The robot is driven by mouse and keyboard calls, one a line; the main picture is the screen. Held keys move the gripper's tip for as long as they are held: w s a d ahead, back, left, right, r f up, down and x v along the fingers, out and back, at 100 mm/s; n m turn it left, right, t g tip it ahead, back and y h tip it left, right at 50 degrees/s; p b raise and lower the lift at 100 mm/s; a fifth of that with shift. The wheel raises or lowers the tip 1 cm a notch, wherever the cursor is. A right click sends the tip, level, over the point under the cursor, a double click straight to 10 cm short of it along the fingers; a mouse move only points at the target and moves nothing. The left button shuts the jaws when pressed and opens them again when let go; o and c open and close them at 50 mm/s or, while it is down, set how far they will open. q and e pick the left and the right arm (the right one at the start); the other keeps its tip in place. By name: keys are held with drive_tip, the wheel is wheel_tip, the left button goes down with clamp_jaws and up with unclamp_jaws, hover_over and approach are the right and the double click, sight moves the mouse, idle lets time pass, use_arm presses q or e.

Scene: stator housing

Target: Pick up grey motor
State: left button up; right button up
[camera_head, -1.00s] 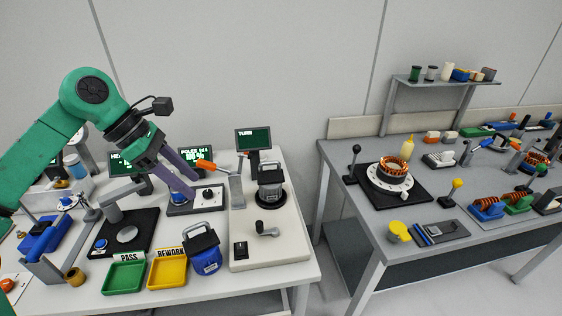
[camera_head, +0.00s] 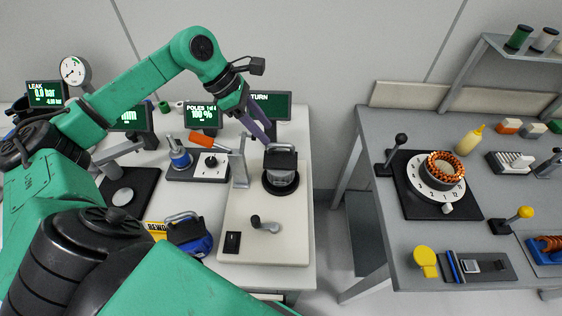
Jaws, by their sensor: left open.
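The grey motor (camera_head: 282,174), with a black top and a handle, stands upright on a round black base on the white station plate (camera_head: 262,240). My left gripper (camera_head: 264,139) is open, its purple-grey fingers pointing down just above and to the left of the motor's top. It seems to hold nothing; whether a finger touches the handle I cannot tell. A similar blue motor (camera_head: 188,240) with a black top stands at lower left, partly hidden by my arm. My right gripper is not in view.
A grey upright post (camera_head: 240,167) stands left of the motor. A crank knob (camera_head: 264,225) and black switch (camera_head: 232,242) sit in front. The TURN screen (camera_head: 270,106) is behind. A grey table (camera_head: 465,235) with a dial fixture (camera_head: 436,190) stands right, across a gap.

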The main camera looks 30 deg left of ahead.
sight(279, 144)
use_arm(q)
drive_tip(key=w+d+f+p, duration=0.1)
drive_tip(key=p, duration=0.2)
drive_tip(key=shift+w+d+f, duration=0.25)
drive_tip(key=shift+d+f, duration=0.1)
drive_tip(key=shift+f, duration=0.05)
drive_tip(key=x, duration=0.2)
drive_tip(key=shift+s+f+p, duration=0.1)
drive_tip(key=shift+f+p, duration=0.2)
drive_tip(key=shift+f, duration=0.25)
clamp_jaws()
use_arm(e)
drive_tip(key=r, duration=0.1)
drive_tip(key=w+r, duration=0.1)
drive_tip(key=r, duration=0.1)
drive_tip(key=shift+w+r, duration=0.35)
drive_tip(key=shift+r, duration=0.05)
